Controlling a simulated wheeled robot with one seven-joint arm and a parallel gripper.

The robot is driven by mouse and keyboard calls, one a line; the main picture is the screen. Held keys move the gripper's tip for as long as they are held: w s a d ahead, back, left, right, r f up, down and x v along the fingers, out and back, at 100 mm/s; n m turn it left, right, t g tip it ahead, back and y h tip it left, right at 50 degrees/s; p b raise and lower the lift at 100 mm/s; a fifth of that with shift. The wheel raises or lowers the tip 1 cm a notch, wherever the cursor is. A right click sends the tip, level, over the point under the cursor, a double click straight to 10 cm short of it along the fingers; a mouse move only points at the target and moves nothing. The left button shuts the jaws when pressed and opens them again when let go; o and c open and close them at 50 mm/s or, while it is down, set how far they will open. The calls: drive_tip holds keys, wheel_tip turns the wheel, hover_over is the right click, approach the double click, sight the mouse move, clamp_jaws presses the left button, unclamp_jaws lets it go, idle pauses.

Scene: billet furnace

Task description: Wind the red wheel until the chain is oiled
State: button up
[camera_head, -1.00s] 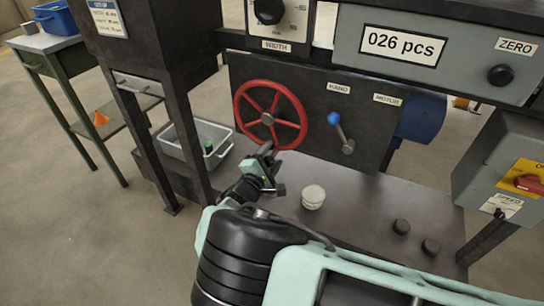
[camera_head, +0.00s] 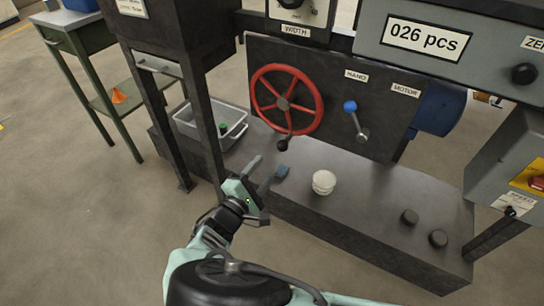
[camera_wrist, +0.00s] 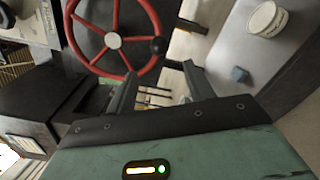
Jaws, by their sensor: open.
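The red wheel (camera_head: 265,121) is a spoked handwheel on the dark upright panel. A black knob (camera_head: 283,144) sits at its lower rim. The red wheel also shows at the top of the wrist view (camera_wrist: 72,32), with the black knob (camera_wrist: 158,45) at its right rim. My gripper (camera_head: 266,166) is open and empty, in front of and below the wheel, apart from it. In the wrist view my gripper's two fingers (camera_wrist: 158,85) stand apart with nothing between them. I cannot make out a chain.
A blue-knobbed lever (camera_head: 356,118) stands right of the wheel between HAND and MOTOR labels. A grey bin (camera_head: 184,123) and a dark post (camera_head: 207,130) stand left.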

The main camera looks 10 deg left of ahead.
sight(279, 149)
drive_tip(key=shift+v, duration=1.7)
drive_tip(key=w+d+n+h+b, duration=0.1)
drive_tip(key=w+n+b, duration=0.1)
drive_tip(key=w+b, duration=0.2)
drive_tip(key=w+d+n+g+h+b, duration=0.1)
drive_tip(key=w+d+n+b, duration=0.1)
drive_tip(key=w+b, duration=0.3)
drive_tip(key=w+d+n+b, duration=0.2)
drive_tip(key=w+b, duration=0.3)
drive_tip(key=b, duration=0.5)
drive_tip(key=shift+w+d+r+n+h, duration=0.15)
drive_tip(key=shift+w+d+n+h, duration=0.1)
drive_tip(key=shift+n+h, duration=0.2)
clamp_jaws()
